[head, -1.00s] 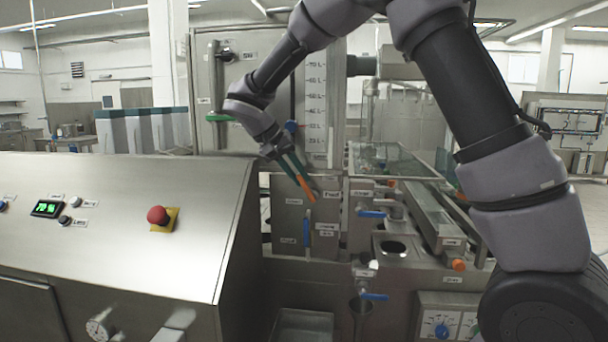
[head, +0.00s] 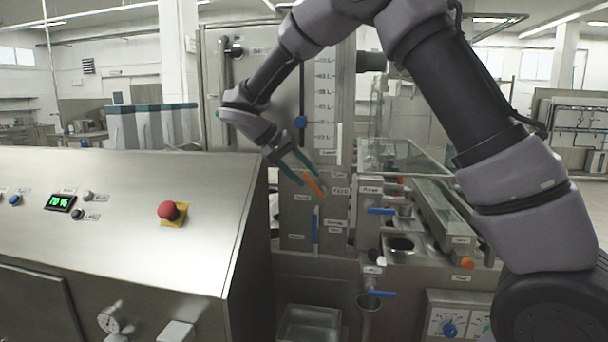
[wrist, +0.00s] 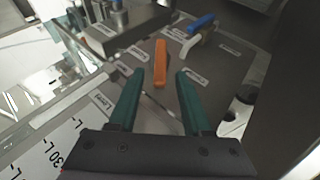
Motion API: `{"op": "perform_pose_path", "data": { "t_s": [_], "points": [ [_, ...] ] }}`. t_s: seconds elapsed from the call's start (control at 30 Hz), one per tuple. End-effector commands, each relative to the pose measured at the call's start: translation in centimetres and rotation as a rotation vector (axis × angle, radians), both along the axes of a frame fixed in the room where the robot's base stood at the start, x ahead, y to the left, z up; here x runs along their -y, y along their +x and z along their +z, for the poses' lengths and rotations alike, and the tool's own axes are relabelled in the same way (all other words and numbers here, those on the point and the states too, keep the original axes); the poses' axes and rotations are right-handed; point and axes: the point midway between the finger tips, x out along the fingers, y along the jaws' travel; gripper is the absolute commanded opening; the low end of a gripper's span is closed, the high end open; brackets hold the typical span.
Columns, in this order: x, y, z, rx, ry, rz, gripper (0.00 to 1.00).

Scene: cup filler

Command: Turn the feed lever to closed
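The feed lever is the orange handle (head: 313,184) on the upper front of a grey metal panel, beside a label reading FEED. It slants down to the right in the head view. In the wrist view the orange lever (wrist: 160,62) stands ahead between my fingertips. My gripper (head: 304,170) has two teal fingers and is open. In the wrist view my gripper (wrist: 160,75) has a gap on both sides of the lever, and the fingers do not seem to touch it. The lever's base is partly hard to make out.
A blue vertical handle (head: 315,230) sits lower on the same panel. A blue rinse lever (head: 381,211) is to its right. A steel console with a red button (head: 168,210) fills the left. A glass-topped trough (head: 430,200) lies to the right.

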Motion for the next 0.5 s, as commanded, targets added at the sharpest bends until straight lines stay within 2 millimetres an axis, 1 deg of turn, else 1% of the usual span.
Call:
{"op": "perform_pose_path", "data": {
  "t_s": [0.27,0.37,0.5],
  "points": [
    [-0.2,0.0,0.2,0.001,0.001,0.000,0.49],
    [-0.8,-0.3,0.9,0.001,0.001,0.002,0.49],
    [-2.5,-1.0,2.8,0.004,0.002,0.002,0.49]
  ]
}}
